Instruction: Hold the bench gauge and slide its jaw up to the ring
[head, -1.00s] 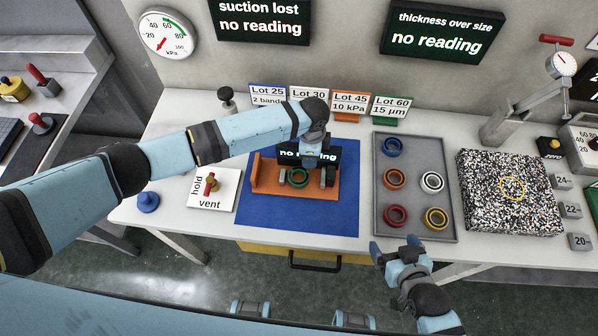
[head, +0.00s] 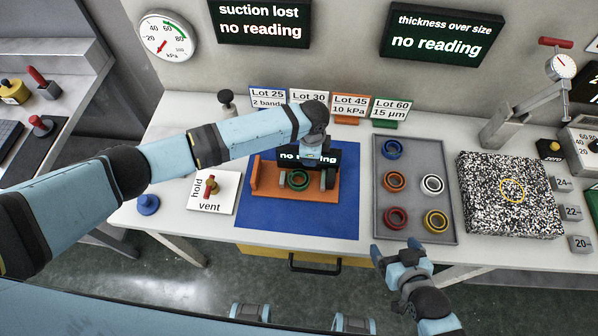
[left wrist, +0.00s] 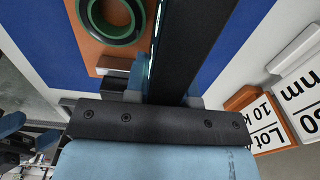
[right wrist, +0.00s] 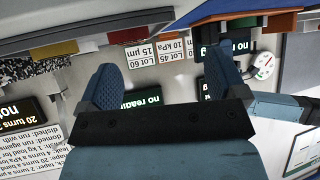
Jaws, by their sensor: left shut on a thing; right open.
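The bench gauge (head: 262,184) is an orange base on a blue mat, with a raised block at its left end and a black display at the back reading "no reading", partly covered. A green ring (head: 298,180) lies on the base; it also shows in the left wrist view (left wrist: 112,18). The dark jaw (head: 330,178) stands right of the ring with a small gap. My left gripper (left wrist: 163,92) is shut on the black display housing (left wrist: 187,45), behind the ring. My right gripper (head: 398,249) is open and empty, off the bench's front edge.
A grey tray (head: 412,180) with several coloured rings lies right of the mat (head: 290,222). A speckled block (head: 500,190) is farther right. A hold/vent switch plate (head: 222,201) and a blue knob (head: 148,204) are on the left. Lot signs (head: 350,104) stand behind the gauge.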

